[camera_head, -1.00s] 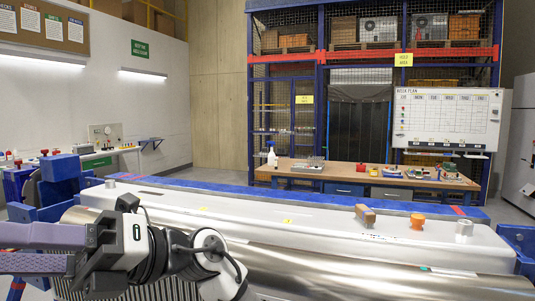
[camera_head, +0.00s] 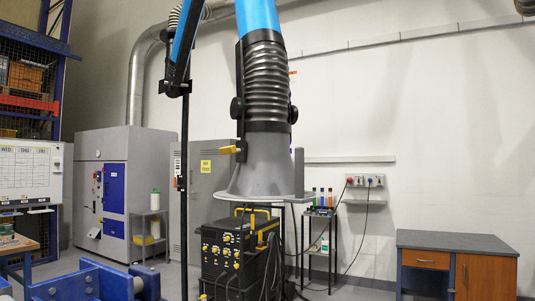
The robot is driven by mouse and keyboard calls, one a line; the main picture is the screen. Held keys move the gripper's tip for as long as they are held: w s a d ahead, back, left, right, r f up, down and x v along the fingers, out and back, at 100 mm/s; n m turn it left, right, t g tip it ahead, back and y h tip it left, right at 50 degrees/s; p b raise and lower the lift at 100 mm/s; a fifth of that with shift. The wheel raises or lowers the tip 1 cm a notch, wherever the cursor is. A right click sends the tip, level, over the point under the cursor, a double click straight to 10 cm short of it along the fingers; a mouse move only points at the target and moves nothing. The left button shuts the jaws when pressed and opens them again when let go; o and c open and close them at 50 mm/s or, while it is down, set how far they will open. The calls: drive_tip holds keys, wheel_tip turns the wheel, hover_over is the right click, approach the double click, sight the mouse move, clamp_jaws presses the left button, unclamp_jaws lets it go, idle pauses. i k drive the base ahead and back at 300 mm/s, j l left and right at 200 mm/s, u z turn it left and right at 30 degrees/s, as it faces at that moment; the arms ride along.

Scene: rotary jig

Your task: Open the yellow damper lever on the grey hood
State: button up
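The grey hood (camera_head: 266,165) hangs in the middle of the camera_head view, flaring to a wide round rim at its bottom. The yellow damper lever (camera_head: 229,150) sticks out to the left from the black fitting on the hood's left side, roughly level. A grey upright handle (camera_head: 298,170) stands on the rim's right side. My gripper is not in view now, so its distance from the lever does not show.
A ribbed hose (camera_head: 265,80) and blue duct (camera_head: 257,15) rise above the hood. A black welding machine (camera_head: 240,255) stands below it. Blue jig parts (camera_head: 90,280) fill the lower left. A desk (camera_head: 457,262) is at right; a black post (camera_head: 185,200) stands left of the hood.

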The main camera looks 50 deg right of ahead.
sight(228, 149)
drive_tip(key=z, duration=1.35)
drive_tip(key=i+j+z, duration=0.1)
drive_tip(key=i+j, duration=0.2)
drive_tip(key=j, duration=0.15)
drive_tip(key=i+j, duration=0.25)
drive_tip(key=j, duration=0.2)
drive_tip(key=k+l, duration=0.3)
drive_tip(key=i+j, duration=0.4)
drive_tip(key=z, duration=0.05)
